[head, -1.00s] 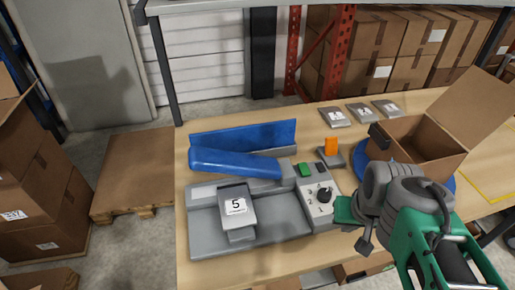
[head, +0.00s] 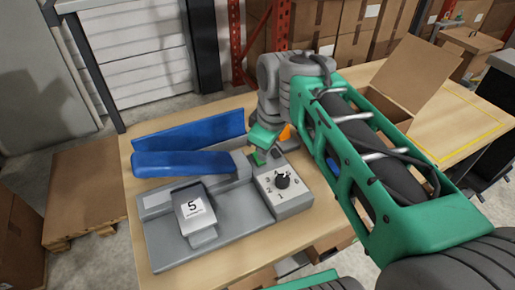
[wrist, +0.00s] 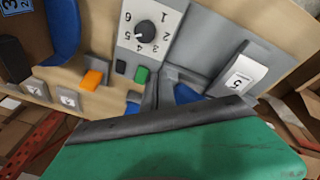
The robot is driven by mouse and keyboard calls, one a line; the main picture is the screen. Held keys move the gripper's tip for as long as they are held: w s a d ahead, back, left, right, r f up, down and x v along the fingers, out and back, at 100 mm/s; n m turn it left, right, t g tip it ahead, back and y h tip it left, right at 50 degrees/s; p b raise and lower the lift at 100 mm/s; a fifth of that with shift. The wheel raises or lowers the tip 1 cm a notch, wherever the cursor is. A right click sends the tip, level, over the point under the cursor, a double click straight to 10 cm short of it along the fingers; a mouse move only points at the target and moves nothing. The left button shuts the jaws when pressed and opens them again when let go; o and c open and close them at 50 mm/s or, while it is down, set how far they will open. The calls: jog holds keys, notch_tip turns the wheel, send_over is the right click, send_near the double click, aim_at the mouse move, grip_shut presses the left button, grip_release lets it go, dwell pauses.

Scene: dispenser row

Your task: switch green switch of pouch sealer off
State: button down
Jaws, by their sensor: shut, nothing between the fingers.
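The pouch sealer (head: 160,238) is a grey machine with a blue sealing arm (head: 185,163) on the table. Its control panel has a black dial (head: 282,181), a green switch (head: 257,158) and a dark switch (head: 277,154) beside it. In the wrist view, the green switch (wrist: 141,75) sits between the dial (wrist: 145,32) and my fingers. My gripper (head: 262,146) is shut and empty, right over the green switch. In the wrist view, my gripper's fingertips (wrist: 151,88) are close beside the switch; I cannot tell whether they touch it.
A grey block labelled 5 (head: 195,209) sits on the sealer's front. An orange piece (head: 285,132) stands just behind the switches, partly hidden by my arm. An open cardboard box (head: 408,82) stands to the right. The table's front left is clear.

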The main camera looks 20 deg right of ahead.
jog(key=w+d+r+n+b, duration=0.1)
jog(key=w+r+n, duration=0.4)
jog(key=w+n, duration=0.3)
jog(key=n, duration=0.3)
jog(key=shift+w+d+g+b, duration=0.3)
jog(key=shift+d+b, duration=0.05)
jog(key=shift+d, duration=0.05)
jog(key=shift+f, duration=0.1)
jog(key=w+f, duration=0.1)
jog(key=f, duration=0.8)
jog(key=w+f, duration=0.1)
jog(key=f, duration=0.3)
jog(key=shift+w+a+f+b, duration=0.25)
jog(key=shift+w+f+b, duration=0.05)
jog(key=shift+w+f, duration=0.05)
